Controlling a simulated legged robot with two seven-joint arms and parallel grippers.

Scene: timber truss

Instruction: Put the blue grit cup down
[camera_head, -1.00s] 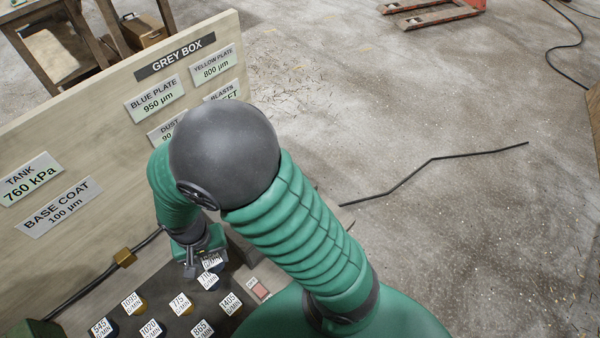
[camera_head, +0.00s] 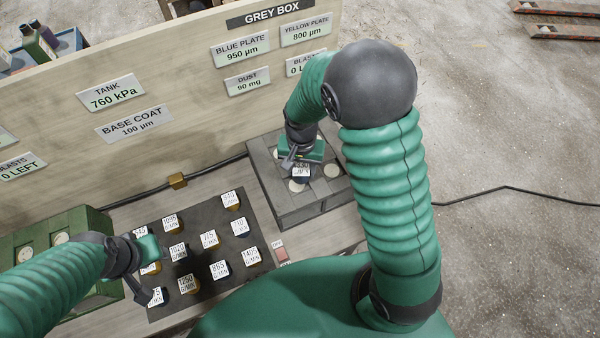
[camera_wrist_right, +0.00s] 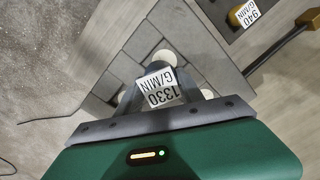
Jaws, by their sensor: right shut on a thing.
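My right gripper (camera_head: 298,165) is shut on a blue cup (camera_head: 301,178) with a white label on top. It holds the cup over the grey box (camera_head: 285,208), which has pale round discs on its top. In the right wrist view the label (camera_wrist_right: 160,88) reads 1330 G/MIN and sits between the fingers (camera_wrist_right: 160,95). I cannot tell whether the cup touches the box top. My left gripper (camera_head: 148,275) is at the left edge of the dark mat (camera_head: 205,250), beside labelled cups; its fingers are too small to read.
Several blue and yellow cups with number labels stand on the mat. A green case (camera_head: 50,240) lies at the left. A board with plates (camera_head: 170,90) rises behind the box. A red-and-white block (camera_head: 281,252) sits right of the mat.

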